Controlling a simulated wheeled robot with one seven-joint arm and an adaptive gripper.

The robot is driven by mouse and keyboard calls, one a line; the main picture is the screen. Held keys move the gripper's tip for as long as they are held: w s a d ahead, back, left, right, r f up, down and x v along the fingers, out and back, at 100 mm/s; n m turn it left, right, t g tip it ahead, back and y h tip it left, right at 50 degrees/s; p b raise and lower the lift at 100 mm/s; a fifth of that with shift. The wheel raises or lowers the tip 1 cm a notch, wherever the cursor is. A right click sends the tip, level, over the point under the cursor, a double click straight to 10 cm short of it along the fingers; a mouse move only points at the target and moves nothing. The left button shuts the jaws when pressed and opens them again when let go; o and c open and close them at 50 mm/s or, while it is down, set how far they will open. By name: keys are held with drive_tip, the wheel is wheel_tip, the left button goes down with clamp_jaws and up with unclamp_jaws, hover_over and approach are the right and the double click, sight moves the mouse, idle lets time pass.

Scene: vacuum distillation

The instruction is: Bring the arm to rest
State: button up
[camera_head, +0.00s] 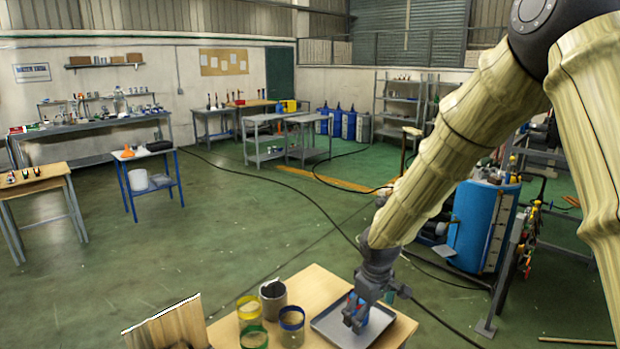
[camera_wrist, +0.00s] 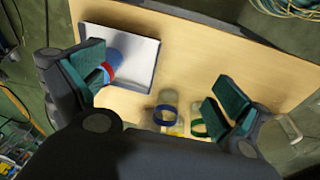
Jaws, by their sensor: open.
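My gripper (camera_head: 358,313) is low over the small wooden table at the bottom of the head view, above the grey tray (camera_head: 326,326). In the wrist view my gripper (camera_wrist: 158,90) has its two green-padded fingers wide apart, with nothing held between them. A blue and red object (camera_wrist: 112,68) sits on the tray (camera_wrist: 138,58), partly hidden by the left finger. In the head view the gripper covers part of this object. My arm slopes down from the upper right to the tray.
On the wooden table (camera_head: 305,285), left of the tray, stand a grey cup (camera_head: 272,300) and jars with yellow (camera_head: 248,308), blue (camera_head: 291,328) and green (camera_head: 254,338) rims. A blue tank (camera_head: 482,230) stands at right. Open green floor lies beyond the table.

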drive_tip(key=s+f+m+b, duration=0.1)
drive_tip(key=s+f, duration=0.3)
drive_tip(key=f, duration=0.4)
drive_tip(key=s+f+m+g+y+b, duration=0.1)
drive_tip(key=s+f+b, duration=0.1)
drive_tip(key=s+f, duration=0.45)
drive_tip(key=s+f+m+b, duration=0.1)
drive_tip(key=s+f, duration=0.2)
drive_tip(key=f, duration=0.6)
drive_tip(key=s+d+f+m+b, duration=0.2)
drive_tip(key=s+d+f, duration=0.1)
drive_tip(key=s+f, duration=0.6)
drive_tip(key=s+d+f+m+g+b, duration=0.1)
drive_tip(key=s+d+f+m+b, duration=0.2)
drive_tip(key=s+f, duration=0.7)
drive_tip(key=s+d, duration=0.1)
drive_tip(key=s, duration=0.6)
drive_tip(key=shift+s+d+m+h, duration=0.3)
drive_tip(key=shift+h, duration=0.1)
